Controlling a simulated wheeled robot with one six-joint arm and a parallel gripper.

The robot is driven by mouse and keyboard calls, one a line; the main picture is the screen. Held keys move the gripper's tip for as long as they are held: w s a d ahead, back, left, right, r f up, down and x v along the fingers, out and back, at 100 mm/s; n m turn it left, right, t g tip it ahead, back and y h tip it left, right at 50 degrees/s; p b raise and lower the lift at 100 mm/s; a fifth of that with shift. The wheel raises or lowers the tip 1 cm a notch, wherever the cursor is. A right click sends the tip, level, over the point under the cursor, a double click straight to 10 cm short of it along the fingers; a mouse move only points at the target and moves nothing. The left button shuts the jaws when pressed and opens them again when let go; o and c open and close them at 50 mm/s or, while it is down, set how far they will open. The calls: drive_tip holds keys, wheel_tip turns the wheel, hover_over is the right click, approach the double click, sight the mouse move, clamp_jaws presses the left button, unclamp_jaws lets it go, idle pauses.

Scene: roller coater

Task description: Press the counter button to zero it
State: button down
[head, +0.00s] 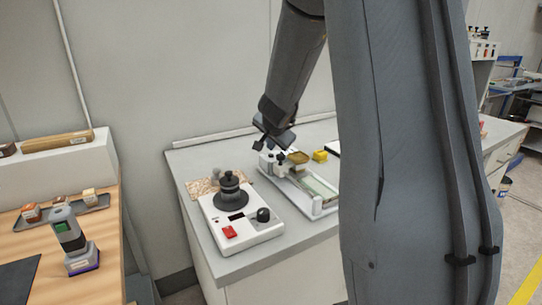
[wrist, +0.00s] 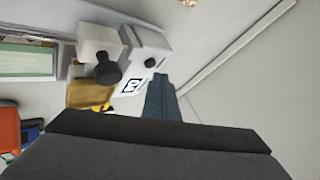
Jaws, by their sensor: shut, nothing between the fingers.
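The white roller coater (head: 318,205) stands on the grey bench, partly hidden behind my arm in the head view. In the wrist view its end shows white housings (wrist: 98,38) with a large black knob (wrist: 107,72). Beside it are a small round black button-like part (wrist: 150,62) and a small black-and-white counter-like panel (wrist: 131,84). Which part is the counter button I cannot tell for sure. My gripper (head: 257,146) is shut and empty, just above the coater's back left end. In the wrist view its fingertips (wrist: 160,78) appear close to the small round part; contact is not visible.
A white device (head: 245,232) with a black round top, a knob and a red switch stands at the front left of the bench. A yellow block (head: 320,156) lies behind the coater. A wooden table (head: 30,245) with a handheld instrument (head: 72,240) is at left.

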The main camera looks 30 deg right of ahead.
drive_tip(key=shift+f, duration=0.1)
idle(0.7)
drive_tip(key=shift+f+b, duration=0.35)
drive_tip(key=shift+b, duration=0.1)
drive_tip(key=shift+f+b, duration=0.45)
idle(0.6)
drive_tip(key=shift+r, duration=0.2)
drive_tip(key=shift+r+p, duration=0.7)
drive_tip(key=shift+p, duration=0.4)
wheel_tip(320, 180, up, 5)
drive_tip(key=p, duration=0.6)
idle(0.7)
